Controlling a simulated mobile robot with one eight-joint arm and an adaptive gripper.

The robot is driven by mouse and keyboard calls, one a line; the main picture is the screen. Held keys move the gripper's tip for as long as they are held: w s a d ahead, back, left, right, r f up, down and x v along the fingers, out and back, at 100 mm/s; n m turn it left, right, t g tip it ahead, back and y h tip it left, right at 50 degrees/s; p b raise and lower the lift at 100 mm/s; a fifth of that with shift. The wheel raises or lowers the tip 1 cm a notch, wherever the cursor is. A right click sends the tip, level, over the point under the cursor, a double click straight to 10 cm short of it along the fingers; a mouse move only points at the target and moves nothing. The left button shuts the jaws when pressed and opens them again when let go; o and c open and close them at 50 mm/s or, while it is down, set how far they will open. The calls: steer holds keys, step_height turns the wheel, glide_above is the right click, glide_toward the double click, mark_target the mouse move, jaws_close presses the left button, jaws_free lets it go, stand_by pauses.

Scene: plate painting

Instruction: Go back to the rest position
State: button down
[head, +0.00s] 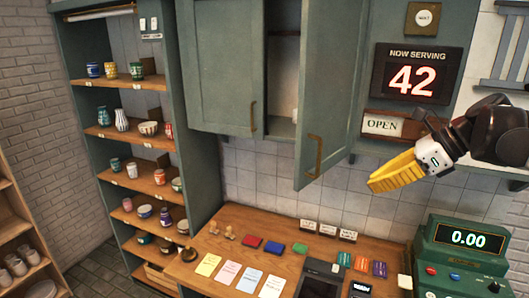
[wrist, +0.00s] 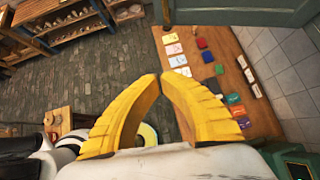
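My gripper (head: 374,183) is at the right of the head view, raised above the wooden counter (head: 240,262) and in front of the tiled wall. Its yellow fingers point left and slightly down. In the wrist view the two fingertips (wrist: 161,77) lean in and meet or almost meet, with nothing between them.
A green scale (head: 465,258) reading 0.00 stands on the counter below my arm. A cabinet door (head: 331,90) hangs open left of my gripper. An OPEN sign (head: 383,125) is close behind it. Shelves (head: 125,130) of pottery stand at the left.

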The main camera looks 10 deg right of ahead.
steer(key=s+a+f+n+h+b, duration=0.2)
steer(key=a+f+n+b, duration=0.4)
steer(key=f+b, duration=0.5)
steer(key=s+a+f+n+h+b, duration=0.2)
steer(key=s+a+f+n+b, duration=0.3)
steer(key=f+n+b, duration=0.6)
steer(key=s+a+f+n+t+h+b, duration=0.1)
steer(key=s+a+f+n+b, duration=0.3)
steer(key=f, duration=2.3)
steer(key=a+n+h+b, duration=0.1)
steer(key=a+n+b, duration=0.2)
steer(key=n+b, duration=0.2)
steer(key=shift+a+h+b, duration=0.15)
steer(key=shift+h+b, duration=0.15)
steer(key=shift+b, duration=0.8)
steer(key=shift+s+f, duration=0.1)
